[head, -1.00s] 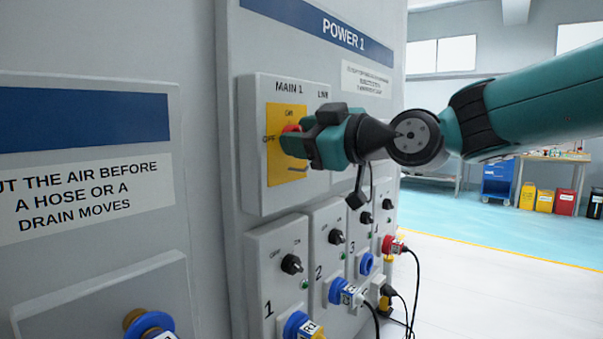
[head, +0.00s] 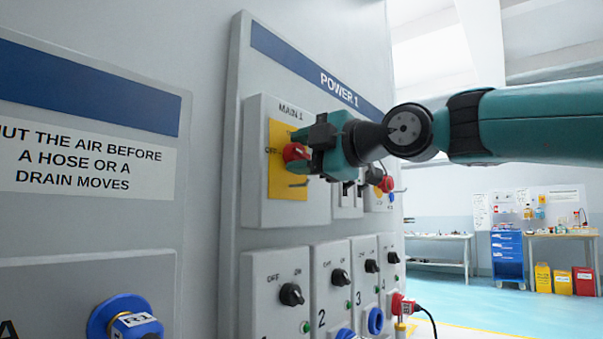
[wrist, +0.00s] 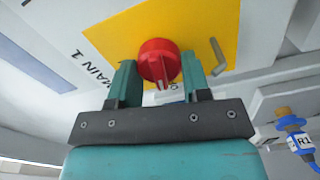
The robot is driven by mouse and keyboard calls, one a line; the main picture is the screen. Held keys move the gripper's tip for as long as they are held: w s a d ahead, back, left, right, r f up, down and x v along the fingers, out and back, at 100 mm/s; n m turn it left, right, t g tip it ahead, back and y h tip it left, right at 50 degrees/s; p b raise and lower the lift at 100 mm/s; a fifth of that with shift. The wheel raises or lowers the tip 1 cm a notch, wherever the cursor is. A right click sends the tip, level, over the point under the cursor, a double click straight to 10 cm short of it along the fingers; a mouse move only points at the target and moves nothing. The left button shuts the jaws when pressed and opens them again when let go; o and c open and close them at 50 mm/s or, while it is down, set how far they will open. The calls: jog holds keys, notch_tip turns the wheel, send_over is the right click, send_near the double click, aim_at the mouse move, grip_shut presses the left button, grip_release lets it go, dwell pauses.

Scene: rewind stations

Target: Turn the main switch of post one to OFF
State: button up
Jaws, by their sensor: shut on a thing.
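The main switch is a red round knob (head: 296,152) on a yellow plate (head: 282,187) under the label MAIN 1, on the POWER 1 panel. OFF is printed left of the knob. My gripper (head: 303,149) is shut on the red knob. In the wrist view, its two teal fingers (wrist: 159,80) stand on either side of the knob (wrist: 158,58), which sits between their tips. My gripper hides part of the knob in the head view, and I cannot tell exactly where the knob points.
Below are numbered sockets with black rotary switches (head: 291,294) and plugged cables. A small hasp (head: 298,184) sticks out under the knob. Left is a sign panel (head: 90,155) with a blue connector (head: 120,315) below. Open floor (head: 470,295) lies right.

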jog(key=shift+f+n+b, duration=0.1)
jog(key=shift+n+b, duration=0.75)
jog(key=shift+n, duration=0.25)
jog(key=o, duration=0.9)
jog(key=shift+w, duration=0.1)
jog(key=shift+f, duration=0.1)
